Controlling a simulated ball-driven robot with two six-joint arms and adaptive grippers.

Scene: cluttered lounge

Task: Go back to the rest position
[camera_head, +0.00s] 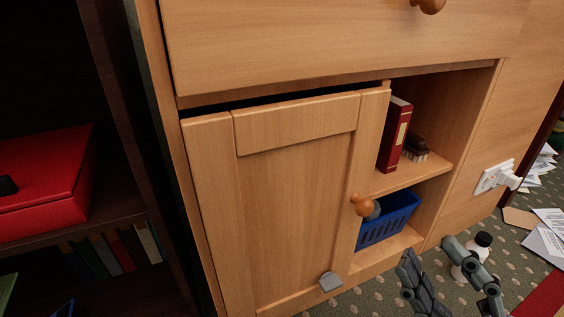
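My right gripper (432,252) is at the bottom right, low in front of the cabinet and above the carpet. Its two dark grey fingers stand apart with a gap between them, and I see nothing held in it. My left gripper is out of view. The wooden cabinet door (290,190) is left of the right gripper, and its round knob (362,204) is above and left of that gripper.
Right of the door, an open compartment holds a red book (394,134), a brush (415,150) and a blue basket (389,222). A white bottle with a black cap (483,240) stands behind my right gripper. A red box (45,180) is at left. Papers (545,245) lie at right.

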